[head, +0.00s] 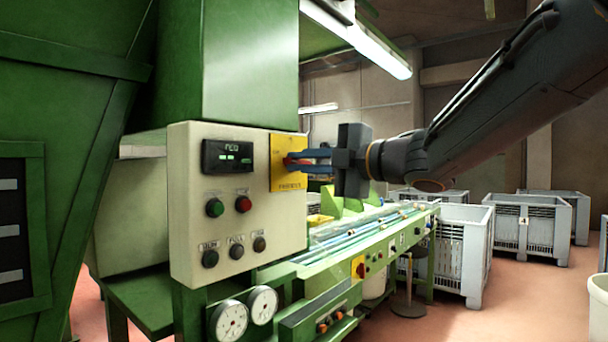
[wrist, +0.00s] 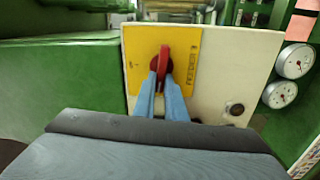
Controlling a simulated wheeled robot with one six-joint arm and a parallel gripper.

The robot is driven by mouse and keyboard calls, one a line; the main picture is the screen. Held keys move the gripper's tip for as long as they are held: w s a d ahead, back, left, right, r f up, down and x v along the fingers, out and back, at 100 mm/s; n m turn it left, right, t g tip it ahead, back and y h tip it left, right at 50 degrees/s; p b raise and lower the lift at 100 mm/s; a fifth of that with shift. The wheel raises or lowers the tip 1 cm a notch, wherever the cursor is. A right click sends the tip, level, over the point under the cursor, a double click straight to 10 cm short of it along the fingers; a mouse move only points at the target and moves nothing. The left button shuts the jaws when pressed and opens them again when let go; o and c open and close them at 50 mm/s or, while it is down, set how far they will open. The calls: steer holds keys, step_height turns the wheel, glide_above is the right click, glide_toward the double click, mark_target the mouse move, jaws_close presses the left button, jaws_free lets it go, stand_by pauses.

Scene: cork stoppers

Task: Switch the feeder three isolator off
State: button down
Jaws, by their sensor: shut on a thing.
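The isolator has a red rotary handle (head: 288,161) on a yellow plate (head: 282,181), at the right edge of the cream control panel in the head view. In the wrist view the red handle (wrist: 165,58) runs up and down the picture on the yellow plate (wrist: 188,45), whose lettering is turned sideways. The handle thus lies across the plate. My gripper (head: 296,160) is shut on the handle; its two blue fingers (wrist: 162,78) sit either side of it in the wrist view. The fingers hide the handle's near end. The small plate lettering is hard to read.
The cream panel (head: 185,200) also bears a display (head: 228,156), a green button (head: 214,208), a red button (head: 243,204) and dark knobs. Two gauges (head: 229,320) sit below. A conveyor bench (head: 350,240) and grey crates (head: 465,250) stand to the right.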

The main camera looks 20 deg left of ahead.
steer(key=shift+f+n+b, duration=0.15)
steer(key=shift+n+b, duration=0.4)
steer(key=shift+n, duration=0.05)
steer(key=c, duration=1.8)
jaws_free()
steer(key=shift+a, duration=0.1)
steer(key=v, duration=0.8)
steer(key=shift+b, duration=0.3)
steer(key=shift+w, duration=0.1)
